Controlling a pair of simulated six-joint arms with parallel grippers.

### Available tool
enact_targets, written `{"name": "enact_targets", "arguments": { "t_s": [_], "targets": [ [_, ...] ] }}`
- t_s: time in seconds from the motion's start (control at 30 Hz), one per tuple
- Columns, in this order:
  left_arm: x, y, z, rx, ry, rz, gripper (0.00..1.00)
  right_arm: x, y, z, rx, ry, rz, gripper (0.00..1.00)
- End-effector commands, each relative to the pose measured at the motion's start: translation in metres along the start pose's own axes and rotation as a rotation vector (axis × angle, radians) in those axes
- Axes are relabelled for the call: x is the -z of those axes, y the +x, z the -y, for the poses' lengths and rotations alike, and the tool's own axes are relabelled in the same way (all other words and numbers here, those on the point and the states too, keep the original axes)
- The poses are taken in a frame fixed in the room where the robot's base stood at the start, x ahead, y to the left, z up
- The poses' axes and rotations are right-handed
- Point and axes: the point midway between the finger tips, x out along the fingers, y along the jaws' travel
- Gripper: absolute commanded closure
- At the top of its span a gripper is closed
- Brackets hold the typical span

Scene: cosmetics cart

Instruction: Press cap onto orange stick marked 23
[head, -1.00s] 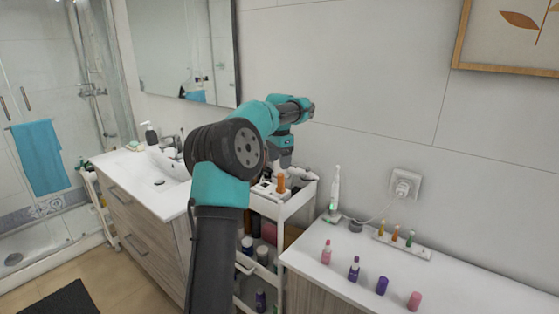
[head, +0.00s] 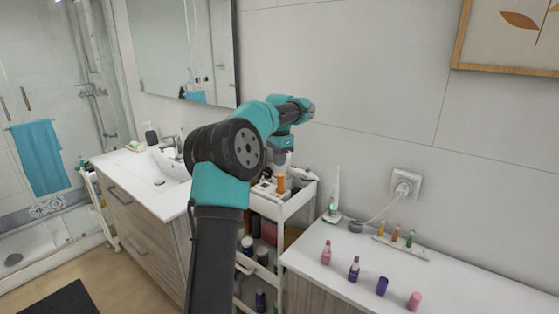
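An orange cylinder (head: 281,183) stands upright on the top shelf of the white cart. It is too small to tell whether it is the stick, its cap or both, and no number is readable. My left gripper (head: 281,169) points down right above it; whether they touch cannot be told. Its fingers are small and hard to make out, so I cannot tell whether they are open or shut. Another small orange stick (head: 395,232) stands in a white holder (head: 423,252) on the right counter. My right gripper is out of view.
The white cart (head: 296,206) stands between the sink cabinet (head: 125,190) and the right counter (head: 440,285). Along the counter stand a pink bottle (head: 326,254), a purple bottle (head: 354,269), a purple cap (head: 382,286), a pink cap (head: 414,301) and an electric toothbrush (head: 334,195).

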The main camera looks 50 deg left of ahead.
Motion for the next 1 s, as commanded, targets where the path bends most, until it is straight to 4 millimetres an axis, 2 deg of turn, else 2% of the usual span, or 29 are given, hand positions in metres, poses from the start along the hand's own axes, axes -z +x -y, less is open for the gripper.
{"name": "enact_targets", "arguments": {
  "t_s": [0.57, 1.0],
  "targets": [
    [0.0000, 0.0005, 0.0000, 0.000, 0.000, 0.000, 1.00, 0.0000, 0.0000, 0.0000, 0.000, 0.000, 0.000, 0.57],
    [-0.0001, 0.0099, 0.0002, 0.000, 0.000, 0.001, 1.00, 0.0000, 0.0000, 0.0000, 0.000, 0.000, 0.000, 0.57]
  ]
}}
